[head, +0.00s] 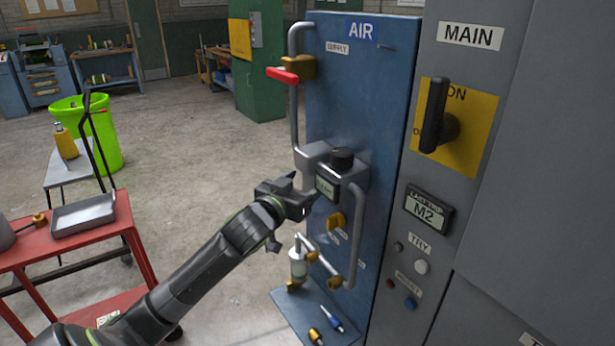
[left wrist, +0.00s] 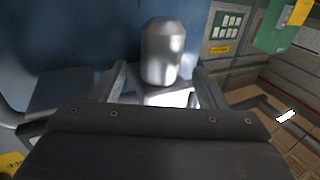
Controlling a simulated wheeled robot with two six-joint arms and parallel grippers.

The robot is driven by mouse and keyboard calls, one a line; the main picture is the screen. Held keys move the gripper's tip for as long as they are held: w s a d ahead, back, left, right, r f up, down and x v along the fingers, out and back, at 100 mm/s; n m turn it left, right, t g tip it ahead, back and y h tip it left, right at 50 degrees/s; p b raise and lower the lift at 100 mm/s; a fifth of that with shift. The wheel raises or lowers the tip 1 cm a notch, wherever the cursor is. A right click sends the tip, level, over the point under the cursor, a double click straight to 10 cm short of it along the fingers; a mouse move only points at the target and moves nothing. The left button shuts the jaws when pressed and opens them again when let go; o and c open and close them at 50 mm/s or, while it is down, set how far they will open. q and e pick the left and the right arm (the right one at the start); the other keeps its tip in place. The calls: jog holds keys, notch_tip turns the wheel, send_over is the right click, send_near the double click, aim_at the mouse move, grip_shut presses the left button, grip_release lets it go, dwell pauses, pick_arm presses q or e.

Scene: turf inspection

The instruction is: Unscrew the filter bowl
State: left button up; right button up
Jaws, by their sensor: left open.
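The filter and regulator unit (head: 318,158) sits on the pipework of the blue AIR panel (head: 365,100), with a black knob on top and a small display. My left gripper (head: 297,205) is just below and left of it, and it hides what is under the unit's left part. In the left wrist view a smooth silver cylinder with a tapered end (left wrist: 162,55), seemingly the filter bowl, stands between and beyond the two open fingers (left wrist: 160,88). I cannot tell whether the fingers touch it. My right gripper is not in view.
A red-handled valve (head: 284,75) sits on the upper pipe. A clear bottle (head: 297,264) stands above a small blue shelf (head: 290,318) holding a pen. A grey MAIN cabinet (head: 460,200) is at the right. A red cart (head: 85,240) with a tray is at the left.

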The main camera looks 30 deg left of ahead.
pick_arm(q)
jog(key=shift+w, duration=0.95)
jog(key=shift+a, duration=0.1)
jog(key=c, duration=1.2)
jog(key=shift+o, duration=0.2)
jog(key=shift+a+m+h, duration=0.2)
jog(key=shift+m+h, duration=0.4)
jog(key=shift+h, duration=0.2)
jog(key=shift+f+h, duration=0.2)
jog(key=shift+h, duration=0.3)
jog(key=shift+m+h+b, duration=0.8)
jog(key=shift+h+b, duration=0.1)
jog(key=shift+b, duration=0.05)
jog(key=m+h+b, duration=0.1)
jog(key=b, duration=0.3)
jog(key=m+g+h+b, duration=0.1)
jog(key=h+b, duration=0.1)
jog(key=b, duration=0.2)
jog(key=shift+a+b, duration=0.25)
jog(key=shift+b, duration=0.7)
jog(key=shift+r+h, duration=0.15)
jog(key=shift+h, duration=0.15)
